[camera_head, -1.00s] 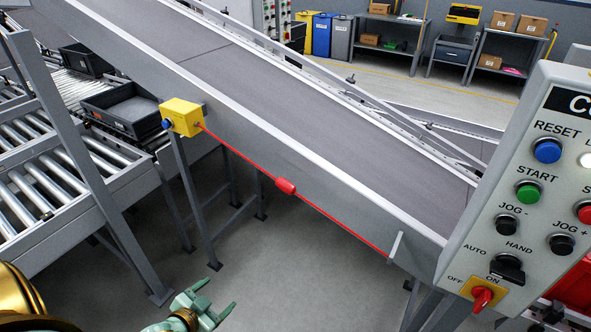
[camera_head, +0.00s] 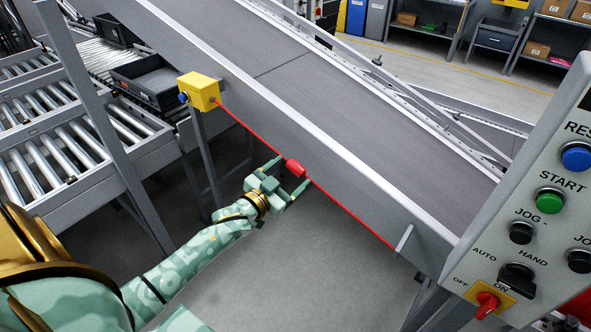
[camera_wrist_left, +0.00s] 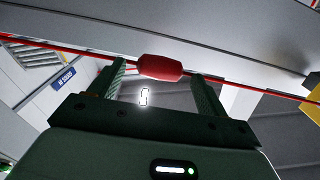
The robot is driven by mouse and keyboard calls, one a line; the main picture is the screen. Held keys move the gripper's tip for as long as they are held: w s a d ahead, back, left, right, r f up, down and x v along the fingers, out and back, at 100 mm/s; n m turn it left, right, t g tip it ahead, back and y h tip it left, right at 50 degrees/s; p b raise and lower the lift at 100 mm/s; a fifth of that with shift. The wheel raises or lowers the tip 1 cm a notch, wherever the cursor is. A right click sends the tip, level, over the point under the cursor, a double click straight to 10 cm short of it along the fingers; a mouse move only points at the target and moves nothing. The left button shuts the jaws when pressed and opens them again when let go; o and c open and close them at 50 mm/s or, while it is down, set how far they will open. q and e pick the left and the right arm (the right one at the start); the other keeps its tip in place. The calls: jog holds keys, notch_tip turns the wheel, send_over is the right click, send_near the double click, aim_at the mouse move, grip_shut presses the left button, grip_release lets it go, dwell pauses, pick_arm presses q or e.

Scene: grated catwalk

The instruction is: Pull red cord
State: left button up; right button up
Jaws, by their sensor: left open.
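The red cord (camera_head: 348,213) runs taut along the side of the conveyor, from a yellow switch box (camera_head: 199,92) down to a bracket near the control panel. A thicker red handle (camera_head: 295,168) sits on the cord. My left gripper (camera_head: 289,176) is open, with its fingers on either side of the handle in the head view. In the left wrist view the handle (camera_wrist_left: 160,67) lies across the gap at the fingertips, and the fingers (camera_wrist_left: 162,82) are apart from it on both sides. My right gripper is not in view.
The conveyor (camera_head: 330,85) slopes down to the right behind the cord. A control panel (camera_head: 535,210) with buttons and switches stands at the right. Roller tables (camera_head: 85,140) with dark trays are at the left. The floor below the cord is clear.

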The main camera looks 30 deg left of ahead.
aim_at(292, 171)
pick_arm(q)
jog(key=shift+w+d, duration=0.15)
jog(key=shift+w, duration=1.4)
